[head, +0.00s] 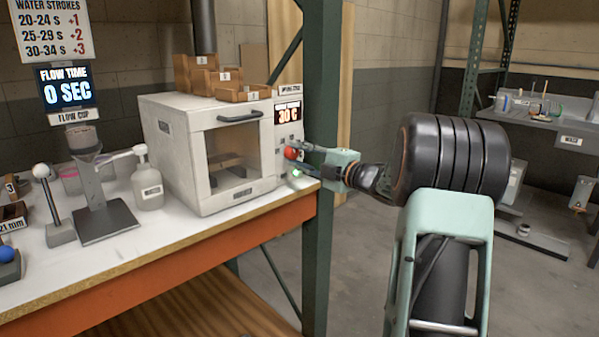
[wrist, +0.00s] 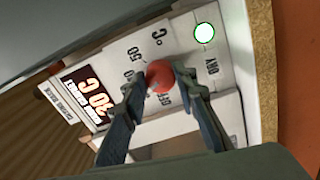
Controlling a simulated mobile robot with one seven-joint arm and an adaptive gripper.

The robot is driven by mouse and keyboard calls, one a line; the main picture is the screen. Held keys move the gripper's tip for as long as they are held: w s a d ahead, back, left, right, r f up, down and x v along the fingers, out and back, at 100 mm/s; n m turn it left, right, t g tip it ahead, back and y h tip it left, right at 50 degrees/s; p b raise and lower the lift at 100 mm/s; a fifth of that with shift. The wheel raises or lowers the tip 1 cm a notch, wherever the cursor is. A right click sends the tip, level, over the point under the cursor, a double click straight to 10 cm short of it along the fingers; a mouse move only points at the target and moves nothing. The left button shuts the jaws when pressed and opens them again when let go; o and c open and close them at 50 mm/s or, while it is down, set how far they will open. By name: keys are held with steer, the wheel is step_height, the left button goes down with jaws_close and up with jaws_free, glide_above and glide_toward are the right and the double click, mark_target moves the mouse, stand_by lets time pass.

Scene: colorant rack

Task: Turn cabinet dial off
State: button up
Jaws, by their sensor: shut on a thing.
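The white drying cabinet (head: 163,150) stands on the bench with a window in its front door. Its red dial (head: 290,153) is on the control panel at the cabinet's right side. In the wrist view the red dial (wrist: 160,76) sits between my fingertips, on a panel printed with a 50, °C, OFF and DRY. My gripper (head: 302,158) reaches the panel from the right; in the wrist view my gripper (wrist: 160,82) is shut on the dial. The display (wrist: 90,97) reads 30 C. The dial's pointer mark cannot be made out.
A green-ringed round light (wrist: 204,33) is on the panel near DRY. A green rack post (head: 318,240) stands close to my gripper. A pump bottle (head: 147,182) and flow cup stand (head: 100,205) are left of the cabinet. Wooden boxes (head: 240,93) sit on top.

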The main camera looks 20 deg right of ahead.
steer(key=n+b, duration=0.5)
steer(key=b, duration=0.1)
steer(key=shift+f+n, duration=0.15)
steer(key=shift+n, duration=0.15)
steer(key=n, duration=0.3)
steer(key=n+b, duration=0.1)
steer(key=shift+r+n, duration=0.25)
steer(key=shift+n, duration=0.15)
steer(key=o, duration=1.2)
steer(key=shift+c, duration=0.2)
steer(key=v, duration=1.2)
steer(key=shift+r, duration=0.1)
